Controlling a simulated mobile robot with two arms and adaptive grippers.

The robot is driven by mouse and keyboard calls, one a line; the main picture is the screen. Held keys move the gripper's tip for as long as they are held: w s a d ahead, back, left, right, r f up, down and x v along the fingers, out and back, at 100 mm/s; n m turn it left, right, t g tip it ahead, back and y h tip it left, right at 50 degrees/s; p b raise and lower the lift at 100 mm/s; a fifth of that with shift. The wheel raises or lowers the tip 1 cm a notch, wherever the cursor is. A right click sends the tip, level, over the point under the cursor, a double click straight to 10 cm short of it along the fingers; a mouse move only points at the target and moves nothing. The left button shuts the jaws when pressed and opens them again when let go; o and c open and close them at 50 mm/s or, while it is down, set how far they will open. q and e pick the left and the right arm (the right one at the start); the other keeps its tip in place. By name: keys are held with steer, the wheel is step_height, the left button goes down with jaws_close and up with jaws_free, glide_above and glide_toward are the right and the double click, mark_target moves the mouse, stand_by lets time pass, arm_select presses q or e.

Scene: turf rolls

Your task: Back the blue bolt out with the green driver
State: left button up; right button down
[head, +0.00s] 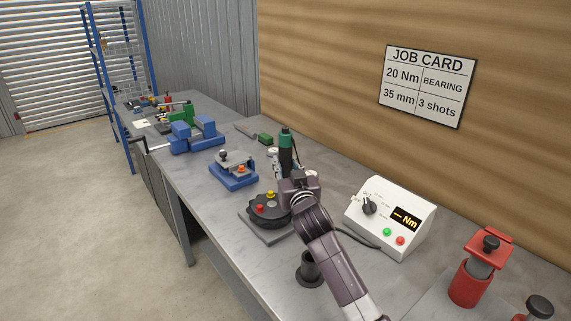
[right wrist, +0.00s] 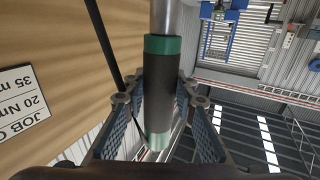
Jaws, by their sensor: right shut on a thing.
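The green driver (head: 286,142) stands roughly upright above the dark round hub (head: 262,216), with its green cap up. My right gripper (head: 283,168) is shut on it. In the right wrist view the driver's dark grip with green bands (right wrist: 159,90) lies between the two fingers of the gripper (right wrist: 158,128). A red bolt (head: 260,207) and a yellow bolt (head: 271,195) show on the hub. I cannot see the blue bolt; my right gripper and arm cover part of the hub. The driver's tip is hidden too. My left gripper is not in view.
A white control box (head: 391,218) with a dial and a "— Nm" display stands right of my arm. A blue fixture (head: 233,174) and a blue vise (head: 196,138) stand farther back. A black socket stand (head: 309,270) and red tool (head: 470,284) are nearer.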

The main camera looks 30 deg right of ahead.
steer(key=shift+s+a+f+p, duration=0.1)
steer(key=shift+f+p, duration=0.35)
steer(key=shift+f, duration=0.25)
stand_by(1.1)
steer(key=shift+r+p, duration=0.2)
steer(key=shift+p, duration=0.45)
stand_by(0.9)
steer(key=shift+r, duration=0.15)
stand_by(4.6)
